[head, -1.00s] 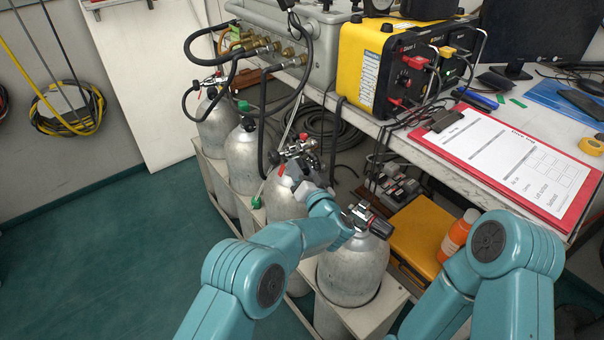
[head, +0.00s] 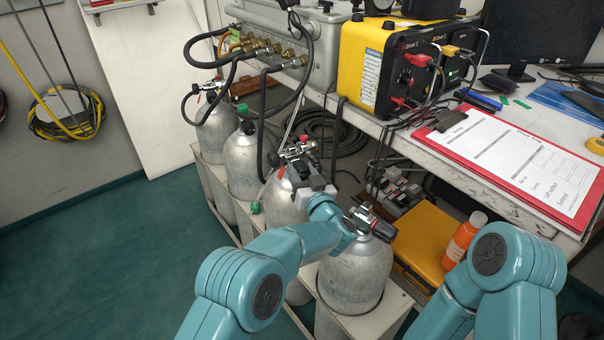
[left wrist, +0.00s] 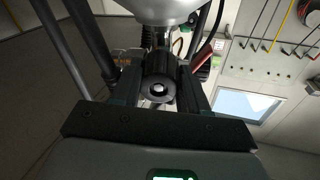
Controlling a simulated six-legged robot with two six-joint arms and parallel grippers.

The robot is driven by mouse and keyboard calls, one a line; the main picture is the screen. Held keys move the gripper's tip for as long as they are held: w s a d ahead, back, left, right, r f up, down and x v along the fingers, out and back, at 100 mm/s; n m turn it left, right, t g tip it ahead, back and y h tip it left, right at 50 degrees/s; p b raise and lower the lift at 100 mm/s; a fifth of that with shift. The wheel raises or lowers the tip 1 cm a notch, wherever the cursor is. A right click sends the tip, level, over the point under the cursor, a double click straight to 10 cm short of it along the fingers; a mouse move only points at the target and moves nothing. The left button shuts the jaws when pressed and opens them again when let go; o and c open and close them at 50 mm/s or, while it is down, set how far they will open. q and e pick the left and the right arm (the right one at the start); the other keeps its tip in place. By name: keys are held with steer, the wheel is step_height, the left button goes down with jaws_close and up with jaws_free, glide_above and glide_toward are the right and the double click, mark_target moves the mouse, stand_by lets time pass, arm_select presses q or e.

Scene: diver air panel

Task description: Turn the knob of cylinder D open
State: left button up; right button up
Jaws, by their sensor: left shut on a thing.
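Several grey cylinders stand in a row. No letter can be read on them, so I cannot tell which is D. My left gripper (head: 308,179) is at the valve of the third cylinder from the back (head: 283,205), which has red parts (head: 300,150) on its valve. In the left wrist view a round black knob (left wrist: 158,88) sits between the jaws, which are shut on it. The nearest cylinder (head: 356,272) has its own valve with a black knob (head: 383,231), apart from the gripper. My right gripper is out of view; only its arm shows.
Two more cylinders (head: 241,160) (head: 215,127) stand behind, with black hoses running to a grey panel (head: 290,35). The bench holds a yellow box (head: 362,60) and a red clipboard (head: 545,200). An orange bottle (head: 462,238) and a yellow case (head: 425,232) are below.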

mark_target(302, 167)
arm_select(q)
steer(key=shift+a+r, duration=0.15)
steer(key=o, duration=0.9)
steer(key=shift+w, duration=0.1)
steer(key=shift+o, duration=0.8)
step_height(302, 167, up, 20)
steer(key=p, duration=0.5)
